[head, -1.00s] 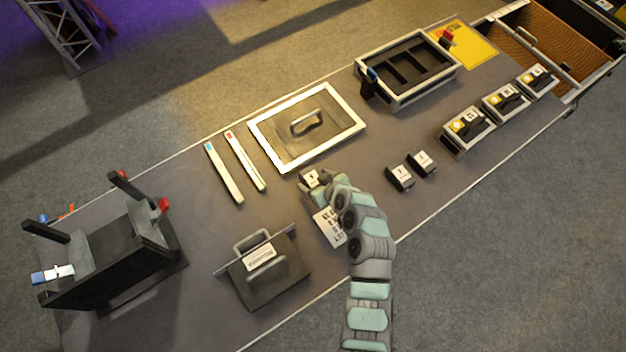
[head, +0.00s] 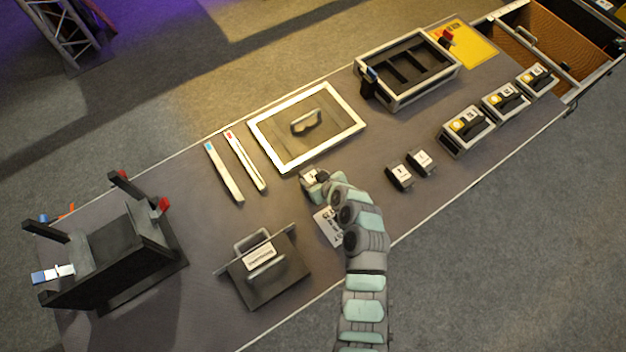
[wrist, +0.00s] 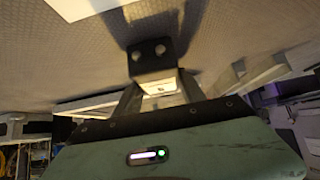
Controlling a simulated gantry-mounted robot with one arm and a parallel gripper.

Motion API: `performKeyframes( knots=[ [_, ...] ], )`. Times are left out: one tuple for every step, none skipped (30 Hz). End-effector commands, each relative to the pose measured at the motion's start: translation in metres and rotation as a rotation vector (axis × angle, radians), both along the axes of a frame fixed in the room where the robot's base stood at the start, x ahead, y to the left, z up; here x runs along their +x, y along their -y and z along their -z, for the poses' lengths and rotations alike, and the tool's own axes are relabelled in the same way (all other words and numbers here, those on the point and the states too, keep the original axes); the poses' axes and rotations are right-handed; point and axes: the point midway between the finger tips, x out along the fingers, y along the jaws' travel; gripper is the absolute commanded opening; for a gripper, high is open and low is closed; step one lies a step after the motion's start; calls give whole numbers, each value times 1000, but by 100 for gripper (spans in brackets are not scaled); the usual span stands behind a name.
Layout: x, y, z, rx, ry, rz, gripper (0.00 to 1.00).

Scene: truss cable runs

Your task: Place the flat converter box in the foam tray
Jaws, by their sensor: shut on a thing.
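A small black box with a pale label, apparently the flat converter box (wrist: 152,58), is between my gripper's fingers. In the wrist view two round spots show on its dark face. In the head view my gripper (head: 315,179) is shut on it just below the white-framed panel, and mostly hides it. Whether it touches the table cannot be told. The foam tray (head: 398,104), a grey-rimmed case with dark compartments, stands at the upper right, well apart from my gripper. No box shows in its compartments.
Two similar small boxes (head: 399,177) (head: 422,162) sit right of my arm. Several larger boxes with yellow dots (head: 467,130) line the right edge. A printed card (head: 328,226) lies beside my arm.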

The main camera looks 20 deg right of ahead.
Motion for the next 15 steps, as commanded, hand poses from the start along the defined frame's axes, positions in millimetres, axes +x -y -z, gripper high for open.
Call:
performKeyframes(
  knots=[
    [0,0,0,0,0,0,27],
    [0,0,0,0,0,0,24],
    [0,0,0,0,0,0,21],
    [0,0,0,0,0,0,19],
    [0,0,0,0,0,0,16],
    [0,0,0,0,0,0,13],
    [0,0,0,0,0,0,11],
    [0,0,0,0,0,0,8],
    [0,0,0,0,0,0,5],
    [0,0,0,0,0,0,2],
    [0,0,0,0,0,0,0],
    [0,0,0,0,0,0,0],
    [0,0,0,0,0,0,0],
    [0,0,0,0,0,0,0],
    [0,0,0,0,0,0,0]
  ],
)
